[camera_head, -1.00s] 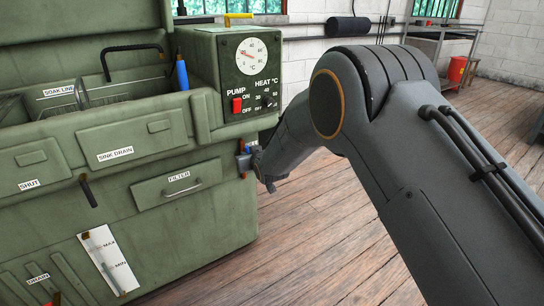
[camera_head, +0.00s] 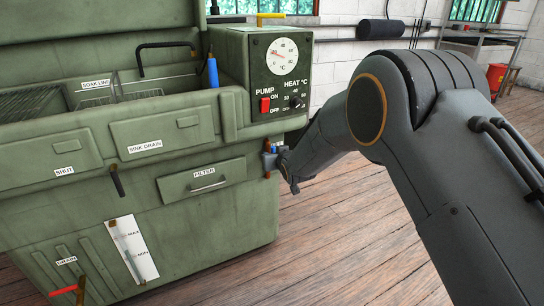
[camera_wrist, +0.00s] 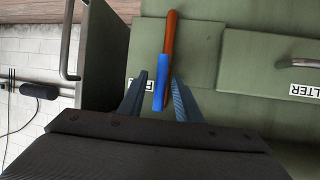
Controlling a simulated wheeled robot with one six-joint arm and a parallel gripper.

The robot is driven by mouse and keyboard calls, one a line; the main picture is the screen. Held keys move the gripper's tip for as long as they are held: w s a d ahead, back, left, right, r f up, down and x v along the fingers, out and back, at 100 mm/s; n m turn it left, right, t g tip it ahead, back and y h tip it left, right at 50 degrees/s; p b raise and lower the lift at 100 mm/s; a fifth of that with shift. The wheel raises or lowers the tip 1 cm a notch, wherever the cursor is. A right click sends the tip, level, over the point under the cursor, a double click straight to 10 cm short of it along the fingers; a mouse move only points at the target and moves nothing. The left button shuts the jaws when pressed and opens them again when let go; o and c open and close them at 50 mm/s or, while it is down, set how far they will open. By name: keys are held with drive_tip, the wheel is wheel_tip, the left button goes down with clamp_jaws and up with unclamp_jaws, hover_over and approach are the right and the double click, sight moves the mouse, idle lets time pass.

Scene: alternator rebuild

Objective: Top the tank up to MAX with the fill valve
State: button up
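The green tank (camera_head: 250,225) stands at left in the head view. Its level gauge (camera_head: 146,262), a white plate marked MAX and MIN with a tube, is on the lower front; I cannot read the level. The blue-gripped valve lever (camera_wrist: 160,92) with a copper-coloured shaft is in the wrist view, beside a partly hidden label starting with F (camera_wrist: 136,84). My gripper (camera_wrist: 158,80) has its blue-grey fingers on both sides of the blue grip, apart, with narrow gaps visible. In the head view my gripper (camera_head: 271,160) is at the tank's right front corner, small and partly hidden.
A PUMP and HEAT panel (camera_head: 276,75) is above the gripper. A FILTER drawer (camera_head: 204,183) is left of it. A red DRAIN handle (camera_head: 64,291) is low at left. Wooden floor (camera_head: 330,220) is open at right.

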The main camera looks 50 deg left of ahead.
drive_tip(key=shift+d, duration=0.1)
drive_tip(key=p+v, duration=0.1)
drive_tip(key=v, duration=0.6)
drive_tip(key=shift+s+d+p, duration=0.2)
drive_tip(key=shift+p, duration=0.1)
